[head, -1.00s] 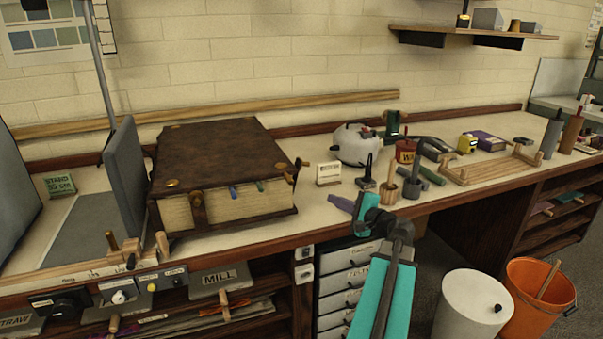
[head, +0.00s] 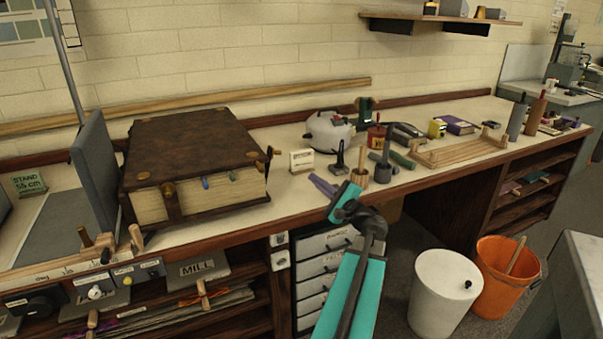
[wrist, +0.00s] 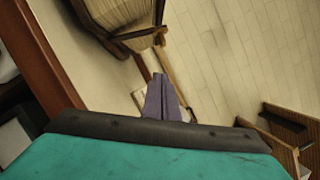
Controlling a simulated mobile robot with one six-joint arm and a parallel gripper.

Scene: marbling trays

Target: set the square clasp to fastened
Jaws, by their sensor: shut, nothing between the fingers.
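A large, thick book (head: 185,140) with a brown leather cover lies closed on the bench, its pale page edges facing me. A dark strap (head: 172,202) crosses its front page edge below a brass stud. Another clasp part (head: 268,157) sticks out at its right end. I cannot tell which clasp is the square one, or whether either is fastened. My gripper (head: 322,186) is shut and empty, to the right of the book and apart from it. Its purple fingers show in the wrist view (wrist: 162,100), with the book's end (wrist: 125,22) beyond them.
A small white card (head: 301,160), a grey-white kettle-like pot (head: 328,130) and a wooden pot with a tool (head: 384,172) stand right of the book. A grey upright panel (head: 97,175) stands at its left. A white bin (head: 440,295) and an orange bucket (head: 508,275) are on the floor.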

